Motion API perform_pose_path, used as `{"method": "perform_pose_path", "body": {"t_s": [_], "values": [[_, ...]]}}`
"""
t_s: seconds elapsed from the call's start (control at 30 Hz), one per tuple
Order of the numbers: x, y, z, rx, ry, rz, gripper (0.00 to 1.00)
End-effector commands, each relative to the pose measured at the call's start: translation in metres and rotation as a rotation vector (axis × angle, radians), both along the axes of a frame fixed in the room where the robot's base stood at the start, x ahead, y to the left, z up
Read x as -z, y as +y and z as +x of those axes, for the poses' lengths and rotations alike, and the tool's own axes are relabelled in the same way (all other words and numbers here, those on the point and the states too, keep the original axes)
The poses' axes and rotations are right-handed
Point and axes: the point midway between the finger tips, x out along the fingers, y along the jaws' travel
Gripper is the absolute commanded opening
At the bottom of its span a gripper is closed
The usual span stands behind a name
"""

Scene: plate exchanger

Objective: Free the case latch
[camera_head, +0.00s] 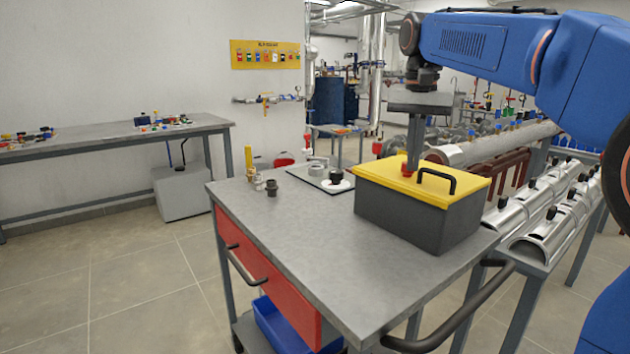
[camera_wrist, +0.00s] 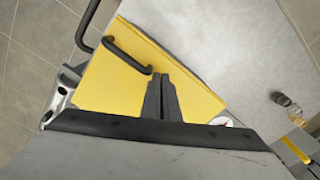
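The case (camera_head: 415,222) is a dark grey box with a yellow lid (camera_head: 385,173) and a black arched handle (camera_head: 437,178). It stands on the right part of the cart top. The lid (camera_wrist: 110,85) and handle (camera_wrist: 127,55) also show in the wrist view. My gripper (camera_head: 411,172) points down at the back part of the lid, beside the handle. In the wrist view its dark fingers (camera_wrist: 161,80) lie close together over the lid. A small red part shows at the fingertips in the head view. I cannot make out a latch or what is between the fingers.
The grey cart top (camera_head: 300,235) is clear at the front and left. Small dark fittings (camera_head: 271,188), a yellow upright piece (camera_head: 249,157) and a flat tray (camera_head: 315,180) stand at its back. Silver pipe shells (camera_head: 540,215) lie on a bench to the right.

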Motion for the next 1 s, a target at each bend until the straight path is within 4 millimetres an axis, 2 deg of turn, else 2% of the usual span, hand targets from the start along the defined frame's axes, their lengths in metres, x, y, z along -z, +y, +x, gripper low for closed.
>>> {"method": "perform_pose_path", "body": {"t_s": [0.33,0.8,1.0], "values": [[-0.003,0.000,-0.007,0.000,0.000,0.000,0.00],[-0.047,0.000,-0.007,0.000,-0.001,0.001,0.00],[-0.059,0.000,-0.007,0.000,0.000,0.000,0.00]]}}
